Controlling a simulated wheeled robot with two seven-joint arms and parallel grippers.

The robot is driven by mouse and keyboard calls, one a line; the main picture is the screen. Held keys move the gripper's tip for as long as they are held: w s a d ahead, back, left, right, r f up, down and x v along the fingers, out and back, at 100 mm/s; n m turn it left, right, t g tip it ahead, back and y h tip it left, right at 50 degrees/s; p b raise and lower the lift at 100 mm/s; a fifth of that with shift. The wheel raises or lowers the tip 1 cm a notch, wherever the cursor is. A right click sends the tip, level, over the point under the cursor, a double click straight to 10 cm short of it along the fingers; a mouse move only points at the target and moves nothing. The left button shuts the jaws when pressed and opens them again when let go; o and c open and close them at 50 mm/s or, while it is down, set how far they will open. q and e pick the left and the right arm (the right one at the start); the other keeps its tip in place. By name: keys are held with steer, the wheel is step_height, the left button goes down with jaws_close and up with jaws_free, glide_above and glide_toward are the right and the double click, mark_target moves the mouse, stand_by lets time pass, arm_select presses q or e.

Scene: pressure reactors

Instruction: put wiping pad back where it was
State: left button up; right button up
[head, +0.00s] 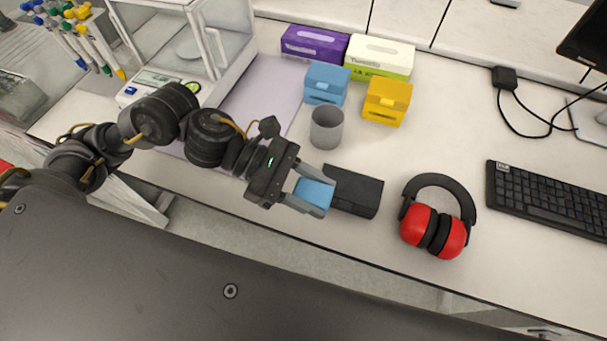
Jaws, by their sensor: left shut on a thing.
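The wiping pad (313,192), a small light-blue block, is between the two grey fingers of my left gripper (327,197). The gripper is shut on it, low over the front part of the white bench. A black box-like block (356,192) lies right beside the fingertips, to their right. I cannot tell whether the pad or the fingers touch it. My right gripper is not in view.
A grey cup (326,128) stands behind the gripper. Blue (326,83) and yellow (387,101) boxes, and purple (314,43) and white-green (379,56) cartons, stand further back. Red earmuffs (436,225) and a keyboard (545,200) lie right. A balance (160,88) stands left.

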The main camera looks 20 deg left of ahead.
arm_select(q)
steer(key=w+a+f+p, duration=0.1)
steer(key=w+f, duration=0.1)
steer(key=w, duration=0.1)
steer(key=w+a+f+p, duration=0.1)
steer(key=w+a+f, duration=0.1)
steer(key=w+f, duration=0.1)
steer(key=w+a+f+p, duration=0.1)
steer(key=w+f, duration=0.2)
steer(key=w, duration=0.1)
steer(key=shift+w+a, duration=0.25)
steer(key=shift+w+a+f, duration=0.1)
steer(key=shift+w+f, duration=0.05)
steer(key=shift+f, duration=0.25)
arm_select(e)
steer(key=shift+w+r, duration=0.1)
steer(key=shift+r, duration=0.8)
